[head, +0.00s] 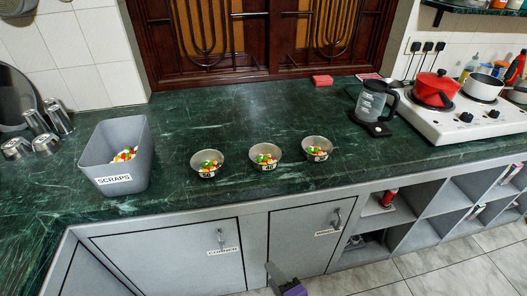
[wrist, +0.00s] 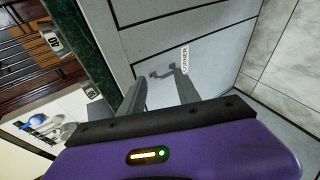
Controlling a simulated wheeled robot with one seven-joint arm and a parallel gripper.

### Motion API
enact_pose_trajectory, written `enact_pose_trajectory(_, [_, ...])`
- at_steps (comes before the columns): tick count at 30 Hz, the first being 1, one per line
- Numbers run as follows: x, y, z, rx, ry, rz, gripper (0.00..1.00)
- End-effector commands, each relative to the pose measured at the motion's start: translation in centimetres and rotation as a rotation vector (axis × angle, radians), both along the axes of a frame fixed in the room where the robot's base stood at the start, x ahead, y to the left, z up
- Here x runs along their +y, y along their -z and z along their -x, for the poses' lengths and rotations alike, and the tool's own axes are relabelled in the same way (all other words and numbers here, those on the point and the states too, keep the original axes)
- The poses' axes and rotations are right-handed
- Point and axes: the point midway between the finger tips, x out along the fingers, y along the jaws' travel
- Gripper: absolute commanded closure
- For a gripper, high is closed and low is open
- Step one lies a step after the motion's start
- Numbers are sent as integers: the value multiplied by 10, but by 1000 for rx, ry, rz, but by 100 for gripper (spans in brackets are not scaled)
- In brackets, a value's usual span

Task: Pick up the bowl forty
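Three small grey bowls with colourful bits inside stand in a row on the green counter in the head view. The middle bowl (head: 265,157) has a small label that seems to read 40. The left bowl (head: 207,163) and the right bowl (head: 317,148) have labels too small to read surely. My gripper (wrist: 162,85) is open and empty in the wrist view, its two grey fingers apart in front of the cupboard door. In the head view my gripper (head: 275,272) is low at the bottom edge, below the counter and apart from the bowls.
A grey SCRAPS bin (head: 112,179) stands left of the bowls. A kettle (head: 372,104) and a stove (head: 462,118) with a red pot (head: 435,91) are on the right. Cupboard doors (head: 170,262) with handles and open shelves (head: 440,205) lie under the counter (head: 240,115). Counter around the bowls is clear.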

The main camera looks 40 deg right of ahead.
Motion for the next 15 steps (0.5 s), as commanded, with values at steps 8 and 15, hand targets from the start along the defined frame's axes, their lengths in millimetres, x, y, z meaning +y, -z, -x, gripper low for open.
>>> enact_pose_trajectory(8, [-91, -100, -99, 297, -61, 644, 61])
enact_pose_trajectory(15, [-154, -163, -141, 535, -70, 976, 61])
